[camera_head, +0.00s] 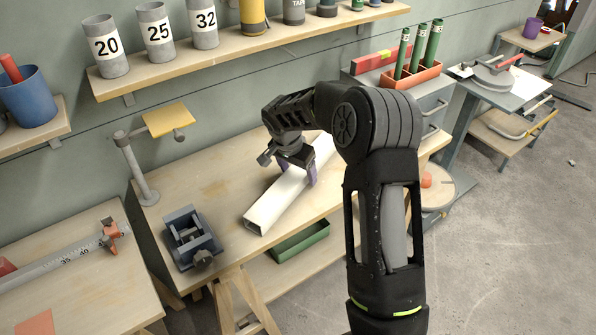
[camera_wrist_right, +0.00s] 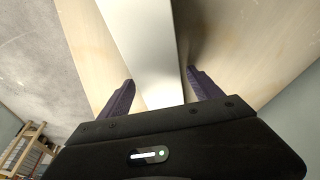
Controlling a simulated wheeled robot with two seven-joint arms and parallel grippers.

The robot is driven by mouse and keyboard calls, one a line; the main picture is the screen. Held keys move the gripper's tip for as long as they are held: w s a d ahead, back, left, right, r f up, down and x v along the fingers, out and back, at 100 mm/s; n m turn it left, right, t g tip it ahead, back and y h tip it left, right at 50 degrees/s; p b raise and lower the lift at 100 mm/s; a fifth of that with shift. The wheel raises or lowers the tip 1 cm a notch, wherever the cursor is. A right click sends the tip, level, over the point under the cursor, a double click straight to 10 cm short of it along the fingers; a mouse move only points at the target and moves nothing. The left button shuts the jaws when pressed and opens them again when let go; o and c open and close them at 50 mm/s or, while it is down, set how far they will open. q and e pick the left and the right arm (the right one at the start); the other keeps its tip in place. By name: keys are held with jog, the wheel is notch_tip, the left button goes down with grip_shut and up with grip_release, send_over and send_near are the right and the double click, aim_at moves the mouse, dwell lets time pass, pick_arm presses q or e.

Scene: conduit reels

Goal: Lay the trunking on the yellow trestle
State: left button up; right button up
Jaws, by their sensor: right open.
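The white trunking (camera_head: 272,210), a long hollow square-ended length, lies slantwise on the wooden workbench. Its far part is hidden behind my right arm. My right gripper (camera_head: 298,172) is over the trunking with its purple fingers apart, one on each side. In the right wrist view the trunking (camera_wrist_right: 148,45) runs between the open fingers, with a gap visible at the right finger. The yellow trestle (camera_head: 169,119), a yellow plate on a grey post, stands at the bench's back left, apart from the trunking; its plate is empty. My left gripper is out of view.
A grey vise (camera_head: 190,238) sits at the bench's front left corner. A wall shelf (camera_head: 235,50) with numbered grey cups hangs above. A green tray (camera_head: 300,243) is below the bench. Bare bench top lies between the trestle and the trunking.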

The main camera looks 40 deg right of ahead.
jog(key=shift+r, duration=0.15)
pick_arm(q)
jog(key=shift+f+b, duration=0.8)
pick_arm(e)
jog(key=v, duration=1.2)
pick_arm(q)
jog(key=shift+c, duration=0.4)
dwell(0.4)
